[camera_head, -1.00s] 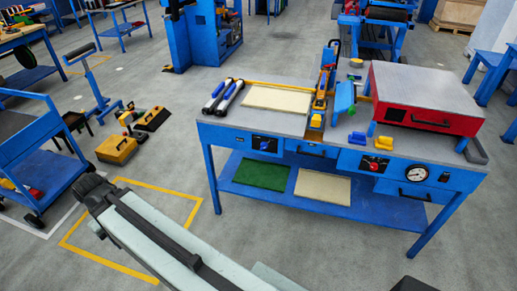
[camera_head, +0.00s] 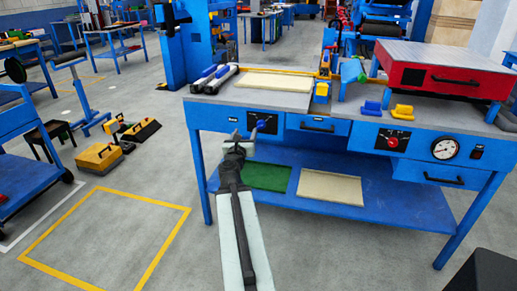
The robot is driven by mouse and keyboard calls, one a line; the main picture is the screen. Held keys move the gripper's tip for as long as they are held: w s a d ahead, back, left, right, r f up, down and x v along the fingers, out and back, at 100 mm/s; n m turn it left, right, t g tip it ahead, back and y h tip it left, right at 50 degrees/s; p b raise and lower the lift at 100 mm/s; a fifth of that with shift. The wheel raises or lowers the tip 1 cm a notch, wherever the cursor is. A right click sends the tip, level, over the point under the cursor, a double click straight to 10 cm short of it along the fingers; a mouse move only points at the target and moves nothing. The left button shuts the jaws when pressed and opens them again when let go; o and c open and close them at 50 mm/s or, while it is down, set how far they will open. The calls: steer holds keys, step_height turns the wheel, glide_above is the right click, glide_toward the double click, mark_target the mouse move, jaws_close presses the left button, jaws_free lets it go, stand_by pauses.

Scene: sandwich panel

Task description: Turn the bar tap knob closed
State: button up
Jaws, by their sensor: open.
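A blue knob (camera_head: 263,124) sits on a black plate at the left of the blue bench front. A red knob (camera_head: 392,142) sits on another black plate further right, beside a round white gauge (camera_head: 445,148). The labels are too small to read, so I cannot tell which knob is the bar tap. My gripper (camera_head: 245,136) is open and just left of and slightly below the blue knob. The gripper is small and dark here, and I cannot tell whether it touches the knob.
The bench top (camera_head: 290,101) holds rollers (camera_head: 215,78), a cream panel (camera_head: 275,82) and a red press box (camera_head: 440,75). A drawer handle (camera_head: 318,127) juts out right of the blue knob. A lower shelf (camera_head: 395,205) carries green and cream sheets.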

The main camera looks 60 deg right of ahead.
mark_target(260, 127)
steer(key=d, duration=0.3)
steer(key=d+f+m+g, duration=0.1)
steer(key=d, duration=0.2)
steer(key=s+d+m+g, duration=0.1)
steer(key=d, duration=0.2)
steer(key=shift+d+f, duration=0.15)
steer(key=shift+f, duration=0.05)
steer(key=shift+w, duration=0.1)
jaws_close()
